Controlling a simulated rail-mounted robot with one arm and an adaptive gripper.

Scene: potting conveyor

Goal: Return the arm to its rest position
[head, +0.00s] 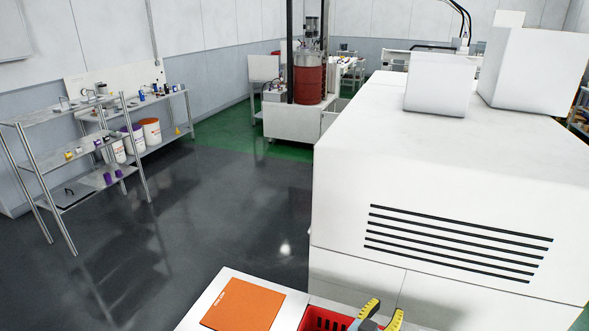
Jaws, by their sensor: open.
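The rest of my arm is outside the picture.
A white surface (212,313) with an orange mat (243,305) lies at bottom centre. A large white machine housing (450,190) fills the right. A metal shelf (65,160) with small items stands at left. A red drum (308,82) stands farther back. The dark floor between is clear.

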